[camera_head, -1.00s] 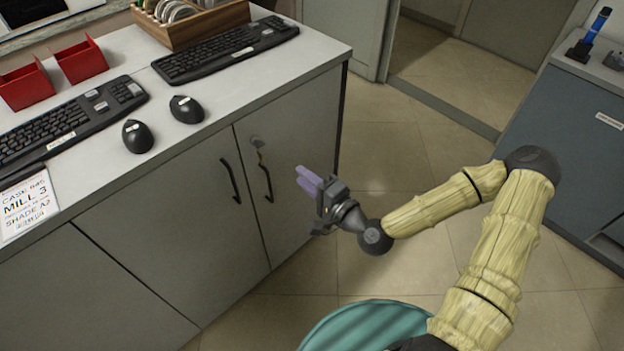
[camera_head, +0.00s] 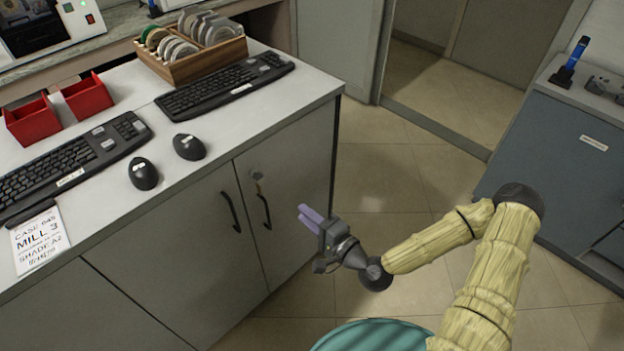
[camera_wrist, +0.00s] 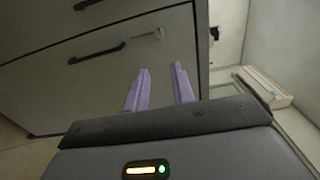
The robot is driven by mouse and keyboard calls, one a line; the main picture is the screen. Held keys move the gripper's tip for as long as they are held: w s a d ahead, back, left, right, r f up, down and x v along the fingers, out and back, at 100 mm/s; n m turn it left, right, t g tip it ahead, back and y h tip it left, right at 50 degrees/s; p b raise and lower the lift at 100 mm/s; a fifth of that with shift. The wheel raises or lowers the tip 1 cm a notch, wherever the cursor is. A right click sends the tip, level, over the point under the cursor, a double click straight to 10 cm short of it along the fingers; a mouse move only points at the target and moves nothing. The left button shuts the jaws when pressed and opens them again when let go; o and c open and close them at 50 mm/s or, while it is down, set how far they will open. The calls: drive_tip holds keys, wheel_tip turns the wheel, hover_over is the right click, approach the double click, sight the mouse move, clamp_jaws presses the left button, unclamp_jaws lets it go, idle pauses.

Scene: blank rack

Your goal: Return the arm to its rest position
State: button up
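My gripper (camera_head: 311,219) has purple fingers and hangs in front of the grey cabinet doors, below the counter top, in the head view. My arm reaches to it from the lower right with its elbow bent. In the wrist view the two purple fingers (camera_wrist: 160,90) stand apart with nothing between them. The cabinet front (camera_wrist: 70,62) with its dark handles lies beyond the fingertips.
The grey cabinet (camera_head: 205,245) stands at left; on its top are keyboards (camera_head: 225,85), mice (camera_head: 188,147), red bins (camera_head: 88,97), a card (camera_head: 40,240) and a wooden rack of discs (camera_head: 205,62). A blue-grey cabinet (camera_head: 560,150) stands at right. Tiled floor between is open.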

drive_tip(key=s+d+f+n+g+h+p, duration=0.25)
drive_tip(key=f+n+g+h, duration=0.2)
drive_tip(key=n+g, duration=0.25)
drive_tip(key=s+d+n+g+h, duration=0.15)
drive_tip(key=d+h, duration=0.25)
drive_tip(key=d, duration=0.4)
drive_tip(key=s+d+r+h+p, duration=0.1)
drive_tip(key=d+r, duration=0.3)
drive_tip(key=r, duration=0.6)
drive_tip(key=s+d+r+h+p, duration=0.2)
drive_tip(key=s+d+r+h, duration=0.2)
drive_tip(key=r, duration=0.6)
drive_tip(key=shift+s+d+r, duration=0.15)
drive_tip(key=shift+d+r, duration=0.2)
drive_tip(key=shift+d, duration=0.45)
drive_tip(key=shift+g, duration=0.25)
